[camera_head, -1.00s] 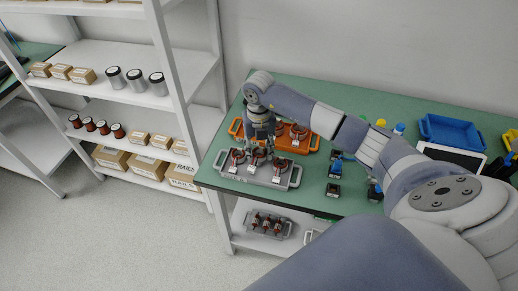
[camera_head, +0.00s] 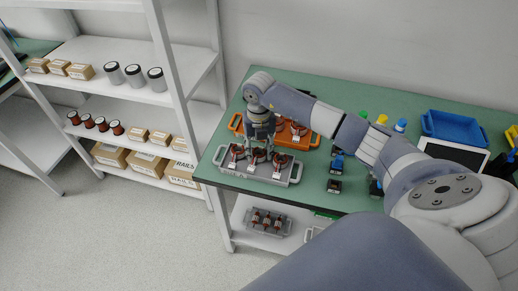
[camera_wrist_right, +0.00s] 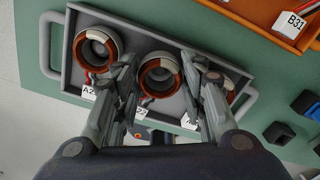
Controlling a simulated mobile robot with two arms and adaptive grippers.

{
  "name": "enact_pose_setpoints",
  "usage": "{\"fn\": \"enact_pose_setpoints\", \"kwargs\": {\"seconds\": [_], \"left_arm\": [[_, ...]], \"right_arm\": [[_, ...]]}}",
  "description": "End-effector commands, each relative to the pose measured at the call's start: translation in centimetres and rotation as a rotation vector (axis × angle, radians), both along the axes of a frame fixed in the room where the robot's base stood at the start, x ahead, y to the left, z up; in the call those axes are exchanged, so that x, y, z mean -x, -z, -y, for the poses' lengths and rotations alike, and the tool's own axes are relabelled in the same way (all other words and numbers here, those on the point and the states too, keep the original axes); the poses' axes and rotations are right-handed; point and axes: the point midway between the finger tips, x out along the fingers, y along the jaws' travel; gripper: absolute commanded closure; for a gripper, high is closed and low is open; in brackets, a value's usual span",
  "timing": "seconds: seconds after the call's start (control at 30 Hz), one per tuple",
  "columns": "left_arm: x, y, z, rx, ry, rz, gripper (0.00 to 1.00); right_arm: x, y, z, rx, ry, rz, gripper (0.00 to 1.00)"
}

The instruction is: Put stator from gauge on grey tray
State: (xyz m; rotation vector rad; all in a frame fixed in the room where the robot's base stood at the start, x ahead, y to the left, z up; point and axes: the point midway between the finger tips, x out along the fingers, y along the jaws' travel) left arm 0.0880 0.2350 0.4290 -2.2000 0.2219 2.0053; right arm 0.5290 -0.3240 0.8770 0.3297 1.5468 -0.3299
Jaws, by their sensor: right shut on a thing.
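The grey tray (camera_head: 262,178) stands at the table's left front corner and holds three copper-and-white stators in a row. In the right wrist view, the left stator (camera_wrist_right: 82,46) stands apart from my fingers. My right gripper (camera_head: 259,148) points down over the tray, its fingers on either side of the middle stator (camera_wrist_right: 143,76). It is shut on that stator, which is in the tray. The right stator (camera_wrist_right: 228,93) is partly hidden by a finger. My left gripper is out of view. I cannot tell which small device is the gauge.
An orange tray (camera_head: 310,146) with stators lies right behind the grey one. Small dark and blue devices (camera_head: 334,186) stand to its right. A blue bin (camera_head: 455,128) is at the back right. A shelf (camera_head: 185,95) rises left of the table.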

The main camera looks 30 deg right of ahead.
Motion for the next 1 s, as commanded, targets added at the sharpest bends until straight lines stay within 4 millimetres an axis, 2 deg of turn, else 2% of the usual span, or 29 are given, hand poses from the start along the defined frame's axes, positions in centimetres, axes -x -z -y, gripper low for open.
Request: {"fn": "enact_pose_setpoints", "kwargs": {"seconds": [0.5, 0.53, 0.6, 1.0], "left_arm": [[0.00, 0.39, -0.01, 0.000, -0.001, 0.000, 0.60], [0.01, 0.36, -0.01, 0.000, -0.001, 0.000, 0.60], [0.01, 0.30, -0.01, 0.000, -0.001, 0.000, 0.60], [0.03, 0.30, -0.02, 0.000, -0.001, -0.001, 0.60]], "right_arm": [[-0.03, 0.41, 0.06, 0.000, 0.001, 0.001, 0.89], [-0.03, 0.39, 0.05, 0.000, 0.001, 0.001, 0.59], [-0.02, 0.33, 0.04, 0.000, 0.001, 0.001, 0.48], [0.00, 0.36, 0.01, 0.000, 0.000, 0.000, 0.48]]}}
